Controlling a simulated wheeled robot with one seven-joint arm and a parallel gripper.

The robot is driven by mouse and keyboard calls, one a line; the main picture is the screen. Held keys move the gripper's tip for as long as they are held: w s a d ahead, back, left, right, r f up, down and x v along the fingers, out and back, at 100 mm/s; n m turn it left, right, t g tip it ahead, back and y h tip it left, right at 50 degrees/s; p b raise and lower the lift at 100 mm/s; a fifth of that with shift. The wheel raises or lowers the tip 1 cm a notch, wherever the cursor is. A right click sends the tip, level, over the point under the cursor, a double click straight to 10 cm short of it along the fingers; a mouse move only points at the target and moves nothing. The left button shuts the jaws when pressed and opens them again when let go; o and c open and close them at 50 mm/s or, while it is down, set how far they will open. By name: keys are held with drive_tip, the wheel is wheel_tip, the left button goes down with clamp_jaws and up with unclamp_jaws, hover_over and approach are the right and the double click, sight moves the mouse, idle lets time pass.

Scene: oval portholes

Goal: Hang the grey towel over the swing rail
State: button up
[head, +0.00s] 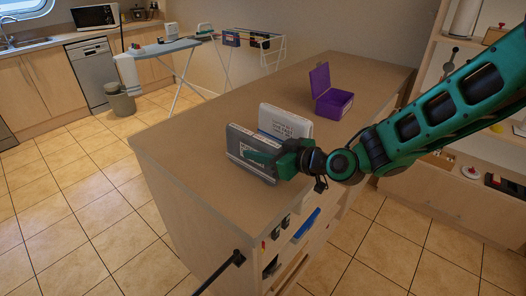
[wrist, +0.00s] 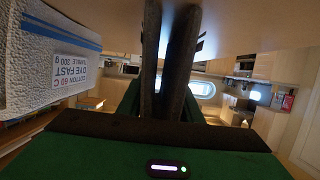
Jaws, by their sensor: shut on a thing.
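The grey towel (head: 238,141) is a folded, upright dark slab with a pale label, over the near part of the island top. My gripper (head: 263,157) is shut on it, with a green finger across its near face. In the wrist view the towel (wrist: 151,55) shows edge-on as dark layers between the green fingers. I cannot tell if its lower edge touches the top. A black rod (head: 222,272) sticks out at the island's near end and may be the swing rail; its far end is cut off by the frame.
A white labelled towel (head: 286,121) stands just behind the grey one and also shows in the wrist view (wrist: 45,65). A purple box (head: 333,104) with raised lid sits farther back on the island top (head: 195,140). A drying rack (head: 258,60) and ironing board (head: 167,47) stand beyond.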

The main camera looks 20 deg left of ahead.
drive_tip(key=o, duration=1.3)
drive_tip(key=shift+d+r, duration=0.15)
drive_tip(key=v, duration=1.1)
drive_tip(key=shift+s+d+r, duration=0.1)
drive_tip(key=shift+s+d, duration=0.05)
drive_tip(key=shift+d, duration=0.15)
